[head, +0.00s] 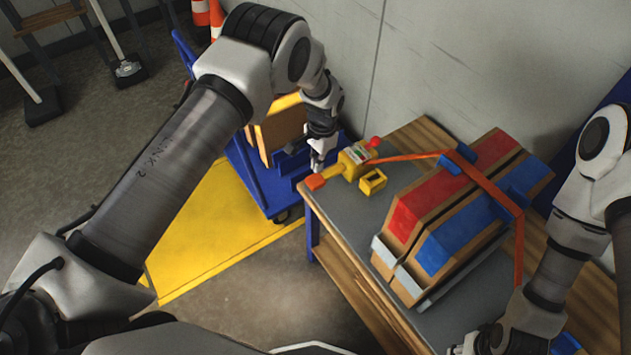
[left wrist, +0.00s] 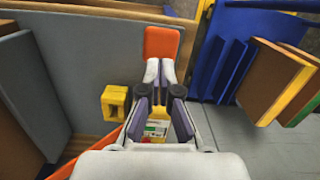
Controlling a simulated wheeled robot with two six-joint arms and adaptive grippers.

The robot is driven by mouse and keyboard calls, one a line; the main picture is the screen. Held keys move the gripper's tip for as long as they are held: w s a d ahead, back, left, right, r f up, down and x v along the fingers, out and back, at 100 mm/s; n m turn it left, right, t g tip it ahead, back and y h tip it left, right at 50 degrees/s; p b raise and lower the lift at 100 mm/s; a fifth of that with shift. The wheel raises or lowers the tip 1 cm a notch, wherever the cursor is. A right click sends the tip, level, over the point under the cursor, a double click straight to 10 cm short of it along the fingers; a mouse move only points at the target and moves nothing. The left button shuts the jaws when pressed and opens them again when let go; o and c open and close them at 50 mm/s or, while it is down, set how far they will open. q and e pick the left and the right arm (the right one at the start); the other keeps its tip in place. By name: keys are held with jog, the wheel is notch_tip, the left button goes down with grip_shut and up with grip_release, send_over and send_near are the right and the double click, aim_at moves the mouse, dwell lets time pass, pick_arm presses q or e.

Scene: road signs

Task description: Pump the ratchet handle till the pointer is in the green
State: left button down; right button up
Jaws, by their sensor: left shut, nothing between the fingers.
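The ratchet (head: 352,160) is a yellow body at the table's back left corner, with an orange-tipped handle (head: 314,182) and a red knob (head: 373,142). Its small gauge (head: 358,154) is pale with some green; it also shows between my fingers in the left wrist view (left wrist: 156,131). The pointer is too small to read. My left gripper (head: 317,167) is shut and empty just above the orange handle tip, which lies just beyond the fingertips in the left wrist view (left wrist: 161,43); contact is unclear. My right gripper (head: 470,347) is partly cut off at the bottom edge.
An orange strap (head: 412,156) runs from the ratchet over red and blue sign panels (head: 436,200) stacked on the grey-topped table (head: 338,202). A yellow block with a slot (head: 372,182) sits beside the ratchet. A blue cart (head: 251,178) stands left of the table; a wall is behind.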

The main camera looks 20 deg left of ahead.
aim_at(315, 179)
pick_arm(q)
notch_tip(315, 179, down, 4)
jog(key=shift+s+a+b, duration=0.1)
jog(key=shift+b, duration=0.7)
pick_arm(e)
notch_tip(315, 179, down, 2)
jog(key=shift+f, duration=0.15)
